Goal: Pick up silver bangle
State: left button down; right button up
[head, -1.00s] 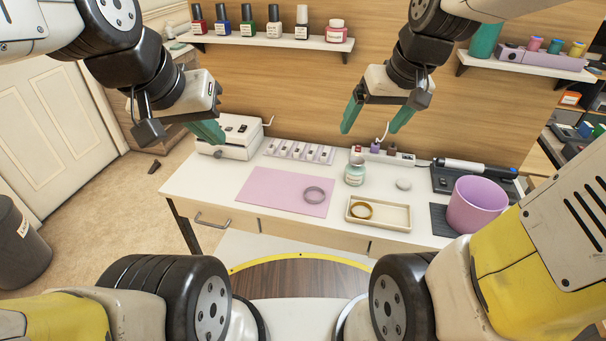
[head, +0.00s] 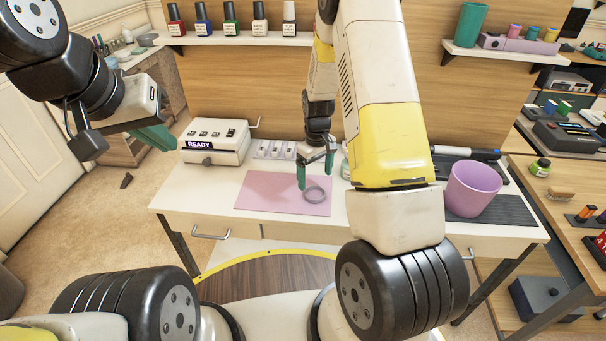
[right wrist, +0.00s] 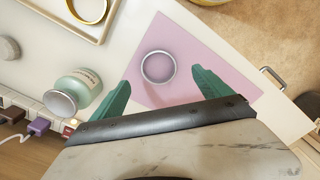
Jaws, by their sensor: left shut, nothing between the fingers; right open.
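The silver bangle (head: 314,194) lies flat on the pink mat (head: 262,192) on the white table. In the right wrist view the bangle (right wrist: 158,67) lies ahead of and between the open fingers, apart from them. My right gripper (head: 316,172) is open and empty just above the mat, at the far side of the bangle; it also shows in the right wrist view (right wrist: 158,95). My left gripper (head: 160,137) is shut and empty, high at the left, well away from the bangle.
A tray with a gold bangle (right wrist: 88,8) and a green jar (right wrist: 82,92) stand beside the mat. A purple cup (head: 473,190) stands at the table's right. A white box (head: 215,140) stands at the back left. My right arm hides part of the table.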

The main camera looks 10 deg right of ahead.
aim_at(315, 196)
jog(key=f, duration=0.6)
jog(key=shift+w+d+f, duration=0.1)
jog(key=shift+w+f, duration=0.1)
jog(key=shift+f, duration=0.1)
jog(key=c, duration=1.4)
jog(key=shift+c, duration=0.2)
jog(key=shift+r, duration=0.15)
